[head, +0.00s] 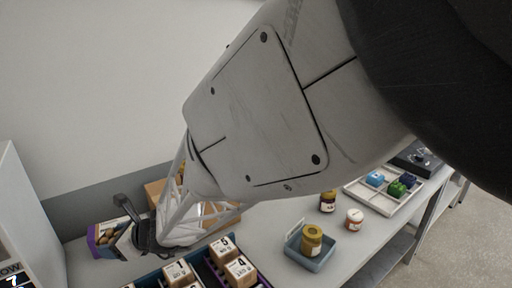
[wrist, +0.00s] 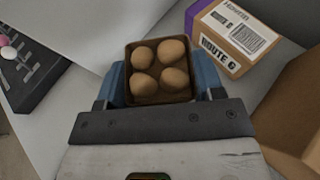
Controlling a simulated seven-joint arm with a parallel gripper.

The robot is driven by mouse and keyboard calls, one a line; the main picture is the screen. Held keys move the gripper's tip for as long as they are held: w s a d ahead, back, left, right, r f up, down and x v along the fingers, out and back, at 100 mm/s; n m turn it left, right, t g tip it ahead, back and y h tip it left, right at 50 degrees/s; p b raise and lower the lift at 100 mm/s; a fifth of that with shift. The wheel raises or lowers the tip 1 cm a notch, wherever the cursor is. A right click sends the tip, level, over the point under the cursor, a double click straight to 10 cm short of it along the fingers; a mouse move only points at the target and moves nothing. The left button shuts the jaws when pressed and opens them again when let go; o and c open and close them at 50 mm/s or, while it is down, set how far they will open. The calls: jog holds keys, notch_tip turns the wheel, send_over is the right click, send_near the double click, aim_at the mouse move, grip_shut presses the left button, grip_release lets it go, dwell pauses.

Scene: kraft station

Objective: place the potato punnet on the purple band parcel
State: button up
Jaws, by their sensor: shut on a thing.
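The potato punnet (wrist: 159,99) is a small dark brown tray with several potatoes in it. My gripper (wrist: 161,78) is shut on it, with a blue finger at each side in the wrist view. The purple band parcel (wrist: 245,42) is a brown box with a purple end, a barcode label and "ROUTE" print. In the wrist view it lies right of the punnet, with a gap between them in the picture. In the head view my gripper (head: 137,228) is at the lower left, and the parcel's purple side (head: 92,241) shows beside it. The height between punnet and parcel is unclear.
An open cardboard box (wrist: 300,110) stands right of my gripper in the wrist view. Numbered blocks (head: 225,250) sit in a dark rack at the front. A blue tray (head: 296,241) with a jar, loose jars and a white divided tray (head: 360,194) stand further right.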

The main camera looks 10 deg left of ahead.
jog(key=w+a+f, duration=0.1)
jog(key=w+a, duration=0.6)
jog(key=a, duration=0.3)
jog(key=shift+a, duration=0.3)
jog(key=shift+w+f, duration=0.1)
jog(key=shift+f, duration=0.05)
jog(key=shift+f, duration=1.65)
jog(key=shift+f, duration=0.1)
jog(key=o, duration=1)
